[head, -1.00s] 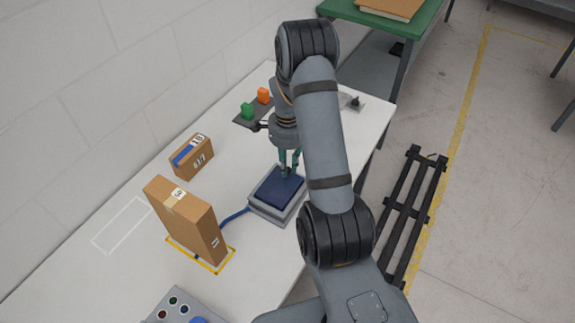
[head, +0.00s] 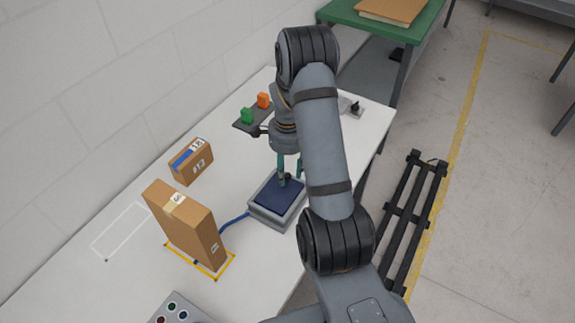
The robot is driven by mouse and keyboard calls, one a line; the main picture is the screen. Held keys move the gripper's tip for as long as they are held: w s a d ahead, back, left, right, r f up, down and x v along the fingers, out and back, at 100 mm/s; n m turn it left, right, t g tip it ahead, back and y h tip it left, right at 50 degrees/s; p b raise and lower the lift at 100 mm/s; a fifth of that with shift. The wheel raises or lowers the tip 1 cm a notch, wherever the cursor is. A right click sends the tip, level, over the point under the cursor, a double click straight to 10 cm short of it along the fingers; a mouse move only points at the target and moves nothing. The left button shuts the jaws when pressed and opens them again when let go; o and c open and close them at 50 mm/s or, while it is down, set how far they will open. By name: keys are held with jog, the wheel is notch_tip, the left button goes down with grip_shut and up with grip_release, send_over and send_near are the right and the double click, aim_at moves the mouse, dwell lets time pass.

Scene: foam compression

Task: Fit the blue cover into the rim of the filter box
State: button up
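The blue cover (head: 277,198) is a flat dark blue square at the top of the grey filter box (head: 262,217), near the table's right edge in the head view. It looks roughly level within the box's rim, but I cannot tell whether it is fully seated. A small dark knob (head: 286,178) shows at its far side. My gripper (head: 290,175) points down over that far side, its teal fingers apart around the knob. Whether they touch the knob is too small to tell. My arm hides part of the box's right side.
A tall carton (head: 187,228) stands in a yellow outline left of the box, with a smaller carton (head: 191,162) behind it. A blue hose (head: 234,221) runs from the box. A button panel (head: 178,309) is in front.

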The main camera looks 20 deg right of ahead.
notch_tip(320, 180, up, 12)
dwell(0.4)
jog(key=shift+f, duration=0.1)
notch_tip(320, 180, down, 12)
jog(key=shift+f, duration=0.1)
jog(key=shift+r+p, duration=0.35)
jog(key=shift+r, duration=0.05)
dwell(0.6)
